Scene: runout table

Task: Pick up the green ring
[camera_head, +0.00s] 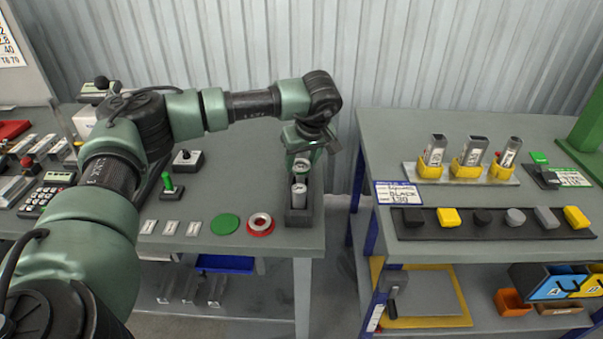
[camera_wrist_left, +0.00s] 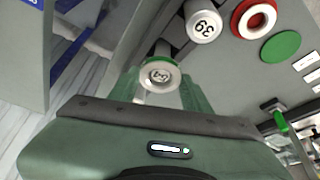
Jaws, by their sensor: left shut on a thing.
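My left gripper (camera_wrist_left: 160,88) is shut on a pale cylindrical piece with a green ring (camera_wrist_left: 158,62) round its end and a number on its face. In the head view the gripper (camera_head: 302,160) is at the far end of a dark narrow holder (camera_head: 299,217), near the right edge of the left table. I cannot tell whether the held piece still touches the holder. A second grey cylinder (camera_head: 299,193), marked 39 in the wrist view (camera_wrist_left: 204,27), stands in the holder beside it. My right gripper is out of view.
A flat green disc (camera_head: 225,223) and a red ring-shaped disc (camera_head: 260,223) lie left of the holder. A green-handled lever (camera_head: 171,187) stands further left. A gap separates this table from the right table (camera_head: 370,140), which holds yellow sockets and a dark strip of blocks.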

